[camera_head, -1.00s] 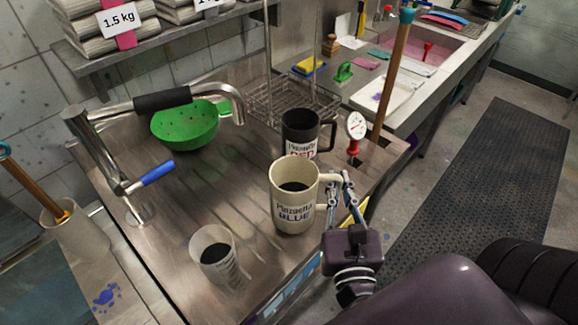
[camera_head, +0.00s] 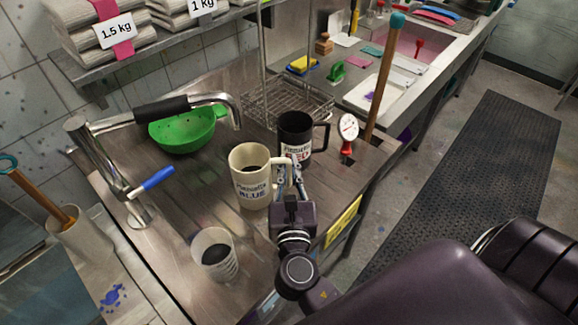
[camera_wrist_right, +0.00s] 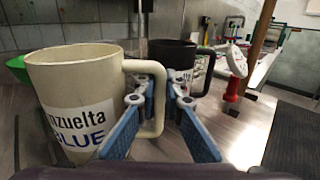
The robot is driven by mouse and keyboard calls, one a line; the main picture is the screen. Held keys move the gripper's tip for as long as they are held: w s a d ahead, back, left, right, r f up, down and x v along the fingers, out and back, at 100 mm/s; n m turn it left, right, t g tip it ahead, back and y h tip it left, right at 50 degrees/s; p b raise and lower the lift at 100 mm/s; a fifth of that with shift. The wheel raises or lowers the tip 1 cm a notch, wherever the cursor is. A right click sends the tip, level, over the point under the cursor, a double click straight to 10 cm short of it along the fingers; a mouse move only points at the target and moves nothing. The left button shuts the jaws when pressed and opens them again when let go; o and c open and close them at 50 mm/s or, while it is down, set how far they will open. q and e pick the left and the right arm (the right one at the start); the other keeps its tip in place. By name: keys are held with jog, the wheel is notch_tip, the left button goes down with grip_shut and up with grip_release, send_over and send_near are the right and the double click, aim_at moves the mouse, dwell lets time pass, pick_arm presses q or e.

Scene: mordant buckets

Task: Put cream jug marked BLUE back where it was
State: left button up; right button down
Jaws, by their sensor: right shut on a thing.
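The cream jug marked BLUE (camera_head: 248,178) is upright over the steel drainer, with dark liquid inside. It also fills the left of the right wrist view (camera_wrist_right: 75,95). My right gripper (camera_head: 288,174) is shut on its handle, at the jug's right side; the fingers show around the handle in the right wrist view (camera_wrist_right: 155,88). I cannot tell whether the jug's base touches the drainer. The dark jug marked RED (camera_head: 294,133) stands just behind and to the right. My left gripper is not in view.
A clear beaker with dark liquid (camera_head: 214,258) stands in front of the cream jug. A green colander (camera_head: 181,130) and a tap with a blue lever (camera_head: 152,180) are to the left. A red-stemmed dial gauge (camera_head: 347,130) and a wooden pole (camera_head: 382,85) stand to the right.

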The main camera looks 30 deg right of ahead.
jog(key=shift+f, duration=0.15)
jog(key=shift+f, duration=0.1)
jog(key=c, duration=2)
grip_release()
jog(key=shift+c, duration=0.2)
jog(key=b+v, duration=0.3)
jog(key=v, duration=0.9)
jog(key=shift+b, duration=0.35)
